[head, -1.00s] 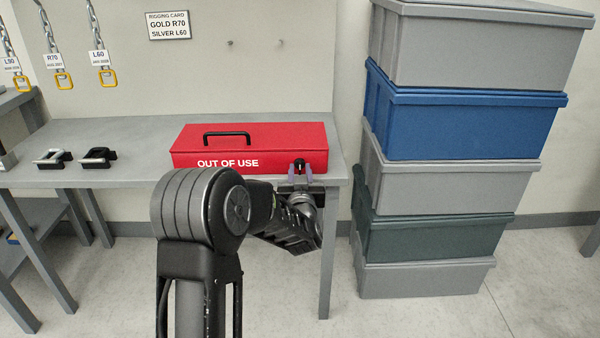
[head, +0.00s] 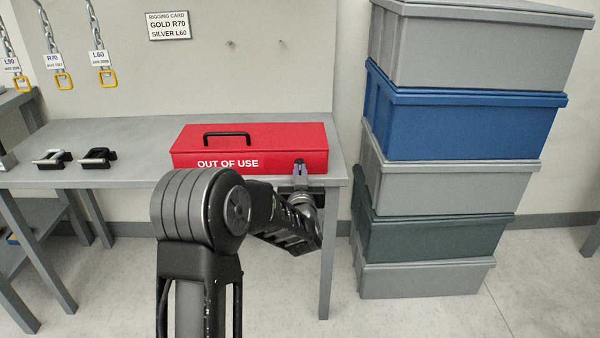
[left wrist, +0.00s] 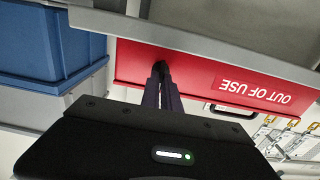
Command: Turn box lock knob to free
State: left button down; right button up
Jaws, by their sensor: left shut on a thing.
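The red box (head: 250,142) marked OUT OF USE sits shut on the grey bench, with a black handle on its lid. It also shows upside down in the left wrist view (left wrist: 190,75). My left gripper (head: 300,168) is at the right end of the box's front face, its fingers close together on the dark lock knob (left wrist: 160,66). The fingers hide most of the knob, so its angle cannot be read. My right gripper is in neither view.
Two shackle-like pieces (head: 97,157) lie on the left of the bench (head: 140,178). A tall stack of crates (head: 455,130) stands close to the right. Chains with tags (head: 98,45) and a rigging card (head: 168,25) hang on the wall.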

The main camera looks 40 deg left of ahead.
pick_arm(q)
jog(key=shift+m, duration=0.4)
jog(key=shift+w+d+f+m+p, duration=0.1)
jog(key=shift+m+p, duration=2.25)
jog(key=shift+m, duration=1.95)
jog(key=shift+w+d+f+m+p, duration=0.1)
jog(key=shift+m+p, duration=2.25)
jog(key=shift+m, duration=1.95)
jog(key=c, duration=1.6)
grip_release()
jog(key=shift+s, duration=0.1)
